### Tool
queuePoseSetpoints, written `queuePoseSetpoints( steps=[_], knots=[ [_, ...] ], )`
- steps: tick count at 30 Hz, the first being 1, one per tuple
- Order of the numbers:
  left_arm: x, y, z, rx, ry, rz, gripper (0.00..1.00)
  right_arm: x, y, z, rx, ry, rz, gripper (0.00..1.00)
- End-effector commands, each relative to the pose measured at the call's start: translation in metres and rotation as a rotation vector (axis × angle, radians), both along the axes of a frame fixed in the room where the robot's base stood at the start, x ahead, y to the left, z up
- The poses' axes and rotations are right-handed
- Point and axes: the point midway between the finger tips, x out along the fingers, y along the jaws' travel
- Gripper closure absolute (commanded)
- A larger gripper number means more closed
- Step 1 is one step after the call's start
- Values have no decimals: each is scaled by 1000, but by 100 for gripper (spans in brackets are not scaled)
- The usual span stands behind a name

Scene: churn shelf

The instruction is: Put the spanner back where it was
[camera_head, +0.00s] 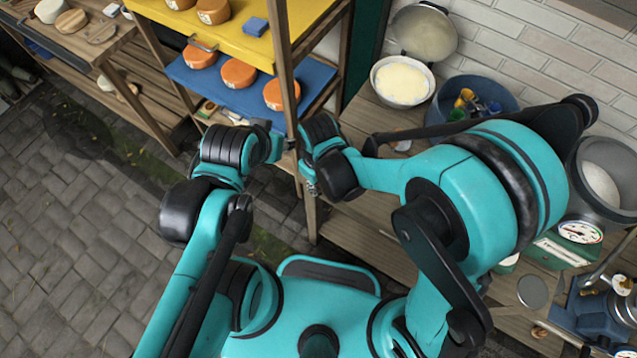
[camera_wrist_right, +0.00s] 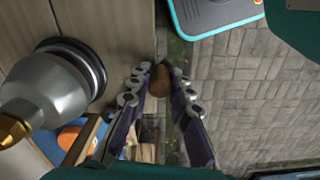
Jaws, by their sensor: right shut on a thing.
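My right gripper (camera_wrist_right: 160,95) shows in the right wrist view with its two fingers close together. A small brown rounded thing (camera_wrist_right: 158,78) shows between their tips, and the fingers are shut on it. I cannot tell what it is. In the head view my right gripper (camera_head: 312,187) is mostly hidden under its wrist, beside the shelf post. My left arm's wrist is just left of it, and its fingers cannot be made out. I cannot make out the spanner for certain in either view.
The wooden bench (camera_head: 352,236) carries a white-filled pot (camera_head: 402,82) and a blue tub (camera_head: 508,100). Paved floor (camera_head: 100,230) is open at left.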

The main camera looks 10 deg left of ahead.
Motion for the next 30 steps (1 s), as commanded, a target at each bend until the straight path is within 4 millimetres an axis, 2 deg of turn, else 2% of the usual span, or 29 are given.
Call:
queuePoseSetpoints(
  steps=[2, 3, 5, 17, 20, 30],
  knots=[
    [0, 0, -4, 0, 0, 0, 60, 0, 0, -4, 0, 0, 0, 100],
    [0, 0, -4, 0, 0, 0, 60, 0, 0, -4, 0, 0, 0, 75],
    [0, 0, -3, 0, 0, 0, 60, 0, 0, -3, 0, 0, 0, 60],
    [0, 0, 3, 0, 0, 0, 60, 0, 0, 3, 0, 0, 0, 60],
    [0, 0, 8, 0, 0, 0, 60, 0, 0, 18, 0, 0, 0, 60],
    [0, 0, 32, 0, 0, 0, 60, 0, 0, 93, 0, 0, 0, 60]
  ],
)
